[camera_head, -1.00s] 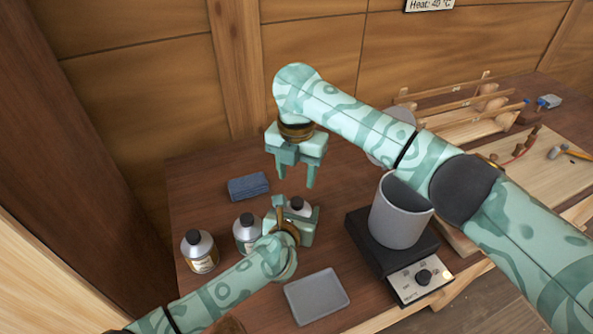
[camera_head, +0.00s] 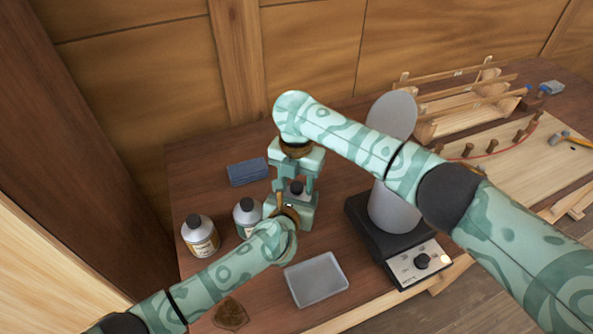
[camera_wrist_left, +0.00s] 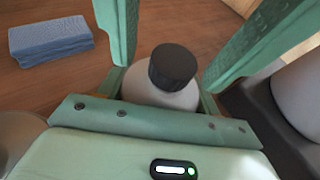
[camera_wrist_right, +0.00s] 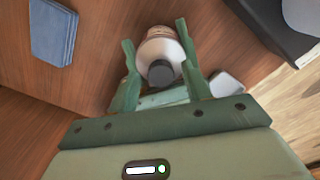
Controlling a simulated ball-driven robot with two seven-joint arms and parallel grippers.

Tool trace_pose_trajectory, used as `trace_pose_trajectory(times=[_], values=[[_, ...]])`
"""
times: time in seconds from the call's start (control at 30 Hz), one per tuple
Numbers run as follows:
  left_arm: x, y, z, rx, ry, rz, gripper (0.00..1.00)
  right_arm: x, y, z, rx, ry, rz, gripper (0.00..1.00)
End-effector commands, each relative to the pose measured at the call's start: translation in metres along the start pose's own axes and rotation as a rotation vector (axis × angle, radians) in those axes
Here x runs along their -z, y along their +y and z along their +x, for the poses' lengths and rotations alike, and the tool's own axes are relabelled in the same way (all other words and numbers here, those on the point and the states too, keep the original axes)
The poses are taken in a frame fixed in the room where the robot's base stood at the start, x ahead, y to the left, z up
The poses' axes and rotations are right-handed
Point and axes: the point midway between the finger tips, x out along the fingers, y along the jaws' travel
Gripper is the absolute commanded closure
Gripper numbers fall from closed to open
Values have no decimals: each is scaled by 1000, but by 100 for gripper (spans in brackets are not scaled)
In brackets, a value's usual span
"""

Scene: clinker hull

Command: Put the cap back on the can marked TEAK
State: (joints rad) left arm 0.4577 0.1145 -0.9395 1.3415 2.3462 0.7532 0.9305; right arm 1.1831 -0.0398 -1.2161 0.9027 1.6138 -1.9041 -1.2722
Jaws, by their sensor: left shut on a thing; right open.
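My left gripper (camera_head: 292,212) is shut around a pale can, seen in the left wrist view (camera_wrist_left: 160,95), and the can stands upright. A dark cap (camera_wrist_left: 172,66) is on top of the can; how firmly it sits I cannot tell. The cap also shows in the right wrist view (camera_wrist_right: 161,72). My right gripper (camera_head: 296,188) points down over this can, open, with one finger on each side of the cap. Two similar cans, one with a yellowish label (camera_head: 201,240) and one with a greenish label (camera_head: 246,218), stand to the left, both dark-capped. No TEAK lettering is readable.
A blue folded cloth (camera_head: 247,173) lies behind the cans. A grey tray (camera_head: 317,278) lies in front. A wooden hull model (camera_head: 465,110) and a hammer (camera_head: 566,139) are farther right.

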Motion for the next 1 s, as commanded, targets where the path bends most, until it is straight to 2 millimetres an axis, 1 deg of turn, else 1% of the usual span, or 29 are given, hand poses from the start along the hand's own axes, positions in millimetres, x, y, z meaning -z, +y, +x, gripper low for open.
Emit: trace_pose_trajectory(times=[0.3, 0.37, 0.4, 0.47, 0.67, 0.77, 0.87, 0.9, 1.0], values=[[-1, 0, 0, 1, -2, 0, 100, 0, 0, 2, 0, -1, 0, 52], [-1, 0, 0, 1, -2, 0, 100, 0, 0, 2, 0, -1, 0, 68], [-1, 0, 0, 1, -2, 0, 100, 0, 0, 2, 0, -1, 0, 79], [-1, 0, 0, 1, -2, 0, 100, 0, 0, 2, 0, -1, 0, 96], [-1, -1, 0, 2, -3, 0, 100, 0, 0, 2, -1, -1, 10, 98], [-1, -1, 0, 2, -2, 0, 100, 0, 1, 2, -3, 0, 120, 98], [-1, -1, 0, 2, -2, 0, 100, 0, 1, 2, -3, 1, 359, 98], [-1, -1, 0, 2, -2, 1, 100, 0, 1, 2, -4, 1, 471, 98], [-1, -1, 0, 3, -2, 1, 100, 0, 1, 2, -5, 0, 732, 98]])
